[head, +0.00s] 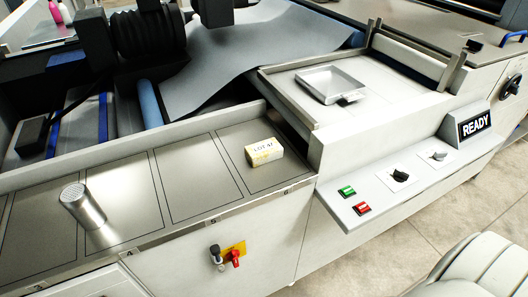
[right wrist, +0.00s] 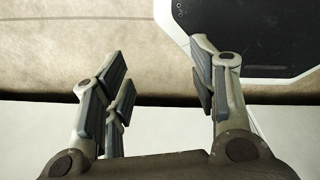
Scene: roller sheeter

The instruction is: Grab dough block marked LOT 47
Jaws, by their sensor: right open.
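A small pale yellow-and-white block with dark lettering that looks like LOT 47 (head: 263,151) lies on the metal counter in the head view, in the rightmost marked section. Nothing touches it. My right gripper (right wrist: 160,75) shows only in the right wrist view. Its fingers are spread apart with nothing between them, and the block is not in that view. My left gripper is in neither view.
A shiny metal shaker (head: 83,205) stands on the counter to the left. A square tray (head: 331,84) sits on the raised platform behind right. A control panel with a READY display (head: 474,125) juts out at the right. Counter sections beside the block are clear.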

